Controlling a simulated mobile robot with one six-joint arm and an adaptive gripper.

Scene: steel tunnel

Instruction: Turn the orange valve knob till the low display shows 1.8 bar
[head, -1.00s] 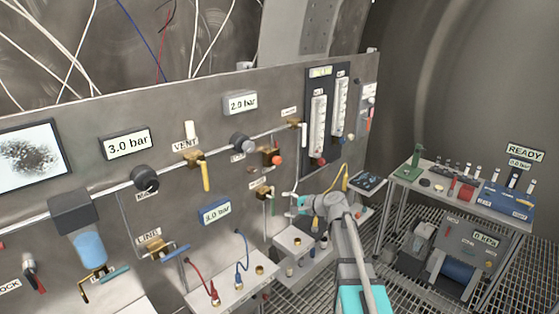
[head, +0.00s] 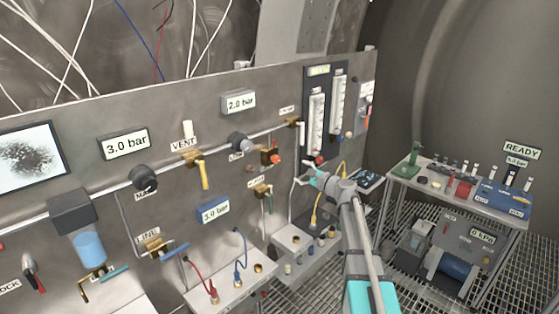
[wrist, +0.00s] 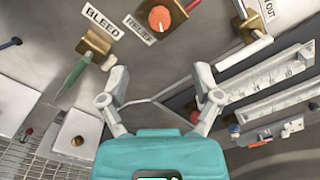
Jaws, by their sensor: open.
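The orange valve knob (head: 277,159) sits on a brass valve body on the wall panel, right of centre in the head view. In the wrist view the orange knob (wrist: 160,18) is at the top, beside a label that seems to read RELIEF. My gripper (head: 308,172) is right of the knob and slightly lower in the head view. In the wrist view my gripper (wrist: 160,80) has its two fingers spread with nothing between them, apart from the knob. The blue-framed display (head: 215,212) low on the panel appears to read 3.0 bar.
Upper displays read 3.0 bar (head: 126,143) and 2.0 bar (head: 239,103). The brass BLEED valve (wrist: 94,42) with a green lever is left of the knob. Tube flowmeters (head: 317,120) stand right of it. A pipe runs along the panel. A side table (head: 400,173) stands at right.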

